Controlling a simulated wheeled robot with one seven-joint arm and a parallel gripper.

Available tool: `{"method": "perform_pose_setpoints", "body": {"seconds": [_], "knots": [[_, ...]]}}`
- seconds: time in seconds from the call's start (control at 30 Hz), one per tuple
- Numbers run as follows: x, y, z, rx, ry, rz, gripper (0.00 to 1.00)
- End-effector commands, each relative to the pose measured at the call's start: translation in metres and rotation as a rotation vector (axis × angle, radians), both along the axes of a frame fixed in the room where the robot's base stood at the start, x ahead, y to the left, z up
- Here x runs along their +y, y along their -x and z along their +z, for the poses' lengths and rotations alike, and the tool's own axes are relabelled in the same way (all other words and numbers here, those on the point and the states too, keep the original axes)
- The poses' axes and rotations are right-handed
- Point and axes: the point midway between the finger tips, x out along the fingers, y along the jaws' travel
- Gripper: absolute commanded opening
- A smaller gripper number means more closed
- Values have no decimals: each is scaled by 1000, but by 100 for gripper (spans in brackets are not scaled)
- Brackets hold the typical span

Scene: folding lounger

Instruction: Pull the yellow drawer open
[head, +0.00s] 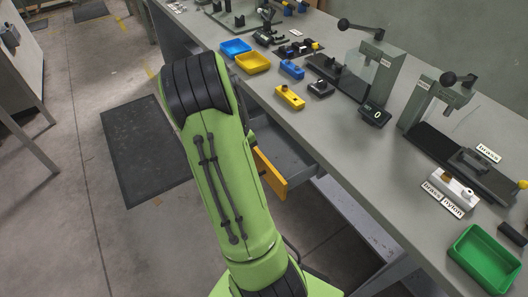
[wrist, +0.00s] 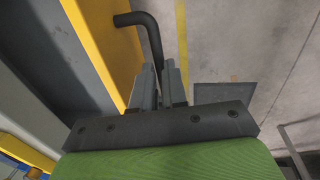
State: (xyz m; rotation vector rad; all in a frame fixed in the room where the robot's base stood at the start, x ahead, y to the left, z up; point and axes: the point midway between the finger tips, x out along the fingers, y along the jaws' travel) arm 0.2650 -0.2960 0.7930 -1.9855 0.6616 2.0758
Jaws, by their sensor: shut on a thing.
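The yellow drawer front (head: 270,174) stands out from the bench in the head view, and the drawer's grey inside (head: 285,150) shows behind it, so it is partly open. In the wrist view the yellow front (wrist: 108,45) runs down the left side, with a black bent handle (wrist: 152,38) on it. My gripper (wrist: 160,75) is shut on the handle, with one finger on each side of its bar. In the head view my green arm hides the gripper and the handle.
The grey workbench (head: 350,150) carries a yellow tray (head: 253,63), a blue tray (head: 236,47), a green tray (head: 486,258) and press-like tools (head: 369,70). A dark mat (head: 148,145) lies on the open concrete floor left of the bench.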

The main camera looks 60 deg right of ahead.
Motion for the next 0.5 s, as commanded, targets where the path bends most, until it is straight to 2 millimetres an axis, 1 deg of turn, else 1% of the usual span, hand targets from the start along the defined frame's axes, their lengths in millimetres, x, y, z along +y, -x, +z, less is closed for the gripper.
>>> {"method": "perform_pose_setpoints", "body": {"seconds": [0.03, 0.2, 0.33, 0.5], "knots": [[12, -6, 1, 0, -1, 5, 0], [42, -22, 1, -1, 1, 3, 0], [56, -29, 1, -1, 1, 2, 0], [64, -33, 0, -1, 2, -1, 0]]}}
